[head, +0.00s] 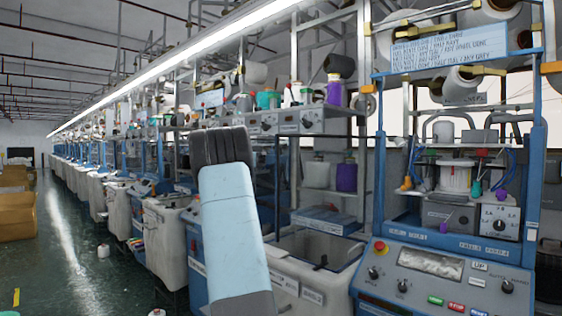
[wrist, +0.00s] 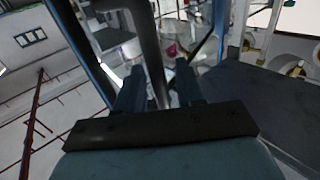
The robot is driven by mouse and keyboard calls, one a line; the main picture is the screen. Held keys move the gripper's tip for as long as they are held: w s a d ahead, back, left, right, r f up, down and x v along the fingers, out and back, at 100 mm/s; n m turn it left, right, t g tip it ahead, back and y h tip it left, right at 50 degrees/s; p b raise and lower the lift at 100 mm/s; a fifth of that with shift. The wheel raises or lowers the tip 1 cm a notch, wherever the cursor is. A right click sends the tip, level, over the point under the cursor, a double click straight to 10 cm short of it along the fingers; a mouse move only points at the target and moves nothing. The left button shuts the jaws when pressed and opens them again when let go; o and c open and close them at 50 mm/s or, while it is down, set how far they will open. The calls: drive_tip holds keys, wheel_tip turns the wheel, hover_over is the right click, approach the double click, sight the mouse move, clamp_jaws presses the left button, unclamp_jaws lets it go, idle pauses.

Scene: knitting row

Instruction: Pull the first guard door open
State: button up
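In the wrist view the two dark blue fingers of my gripper (wrist: 160,88) stand apart. A grey bar (wrist: 148,45) runs down from the top of the picture into the space between them. It looks like a handle or frame post, and I cannot tell whether a finger touches it. I cannot clearly make out the guard door itself. In the head view the nearest knitting machine (head: 440,262) has a blue frame, a control panel and yarn cones on top. My light blue arm stands in front of the row there, and my fingers are not visible in that view.
Open white bins (head: 318,258) stand beside the machine, below a shelf with bottles, including a purple one (head: 334,90). More machines recede to the left.

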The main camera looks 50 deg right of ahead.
drive_tip(key=v, duration=1.3)
drive_tip(key=shift+w+a, duration=0.2)
